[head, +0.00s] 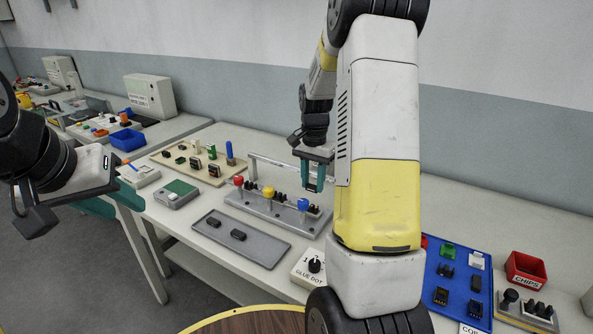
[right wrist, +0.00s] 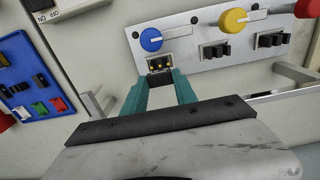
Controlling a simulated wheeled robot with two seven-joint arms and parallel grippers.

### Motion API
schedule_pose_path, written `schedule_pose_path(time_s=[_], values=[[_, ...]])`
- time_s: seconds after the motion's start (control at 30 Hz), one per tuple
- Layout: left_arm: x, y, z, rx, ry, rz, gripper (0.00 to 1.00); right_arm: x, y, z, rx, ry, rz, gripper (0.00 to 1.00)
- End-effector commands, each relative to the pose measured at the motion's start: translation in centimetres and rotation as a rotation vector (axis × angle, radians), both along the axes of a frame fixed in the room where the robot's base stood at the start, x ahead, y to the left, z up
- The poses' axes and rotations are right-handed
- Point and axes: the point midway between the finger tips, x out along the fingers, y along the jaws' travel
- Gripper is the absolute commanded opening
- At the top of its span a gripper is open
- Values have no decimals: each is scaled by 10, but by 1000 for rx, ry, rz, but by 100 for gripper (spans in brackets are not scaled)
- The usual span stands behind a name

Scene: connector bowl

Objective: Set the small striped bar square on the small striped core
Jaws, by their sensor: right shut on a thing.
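My right gripper (head: 313,172) has teal fingers and hangs over the blue-knob end of the grey fixture (head: 262,208). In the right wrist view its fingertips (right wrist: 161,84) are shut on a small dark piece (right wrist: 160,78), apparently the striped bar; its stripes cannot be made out. Right beside the fingertips, by the blue knob (right wrist: 151,40), is a nest with a dark part and gold marks (right wrist: 158,62), perhaps the striped core. I cannot tell whether bar and core touch. My left gripper (head: 112,204) is at the far left, away from the fixture; its finger opening is unclear.
A grey tray (head: 262,247) with two dark parts lies in front of the fixture. A beige board (head: 178,168) with several parts stands behind left. A glue-dot box (head: 305,272), blue board (head: 455,300) and red chips bin (head: 525,270) are to the right. A grey rail (head: 275,162) runs behind the fixture.

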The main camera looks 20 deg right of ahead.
Motion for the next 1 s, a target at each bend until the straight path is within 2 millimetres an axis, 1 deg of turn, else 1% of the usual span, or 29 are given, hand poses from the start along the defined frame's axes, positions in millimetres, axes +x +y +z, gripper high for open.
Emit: schedule_pose_path(time_s=[1.0], values=[[0, 0, 0, 0, 0, 0, 36, 0, 0, -50, 0, 0, 0, 0]])
